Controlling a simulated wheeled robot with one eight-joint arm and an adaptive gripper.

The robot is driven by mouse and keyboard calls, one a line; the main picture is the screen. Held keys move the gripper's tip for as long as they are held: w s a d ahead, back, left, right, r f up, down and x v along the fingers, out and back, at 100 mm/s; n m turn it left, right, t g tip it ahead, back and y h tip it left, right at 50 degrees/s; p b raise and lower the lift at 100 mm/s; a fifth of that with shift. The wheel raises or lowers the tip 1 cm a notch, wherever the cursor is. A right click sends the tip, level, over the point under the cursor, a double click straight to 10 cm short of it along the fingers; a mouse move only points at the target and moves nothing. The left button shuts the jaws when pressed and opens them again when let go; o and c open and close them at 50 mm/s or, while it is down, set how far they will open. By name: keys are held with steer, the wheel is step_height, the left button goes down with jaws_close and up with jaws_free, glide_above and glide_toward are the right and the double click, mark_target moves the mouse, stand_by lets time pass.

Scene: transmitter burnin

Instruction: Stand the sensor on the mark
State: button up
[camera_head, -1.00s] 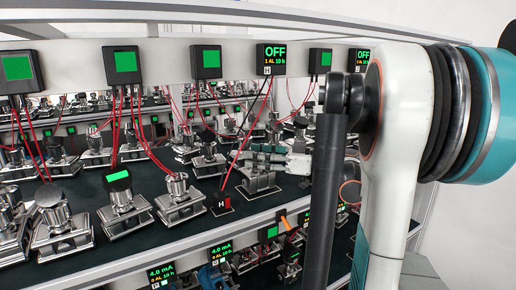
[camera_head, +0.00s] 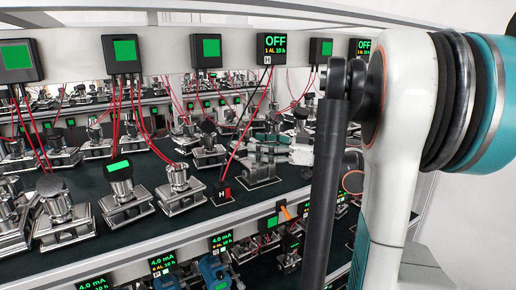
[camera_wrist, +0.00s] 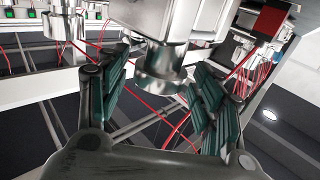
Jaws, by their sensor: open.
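A metallic sensor (camera_wrist: 158,70) with a round knob and a blocky body shows in the wrist view, between the two green-padded fingers of my gripper (camera_wrist: 160,90). The fingers are apart, with gaps visible on both sides of the knob. In the head view my gripper (camera_head: 268,148) is over the shelf, right of the red-and-black H block (camera_head: 222,190). The sensor's metal base (camera_head: 260,172) shows below it, over a pale outlined mark (camera_head: 263,183). My gripper hides the sensor's upper part. I cannot tell whether the base lies fully inside the outline.
Several similar metal sensors on plates (camera_head: 180,188) stand to the left on the dark shelf (camera_head: 160,222). Red cables hang from the display boxes above. A display reading OFF (camera_head: 272,47) is wired to the H block. A lower shelf (camera_head: 120,272) holds more units.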

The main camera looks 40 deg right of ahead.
steer(key=b+v, duration=0.2)
steer(key=v, duration=0.9)
steer(key=shift+s+d+f, duration=0.1)
stand_by(1.2)
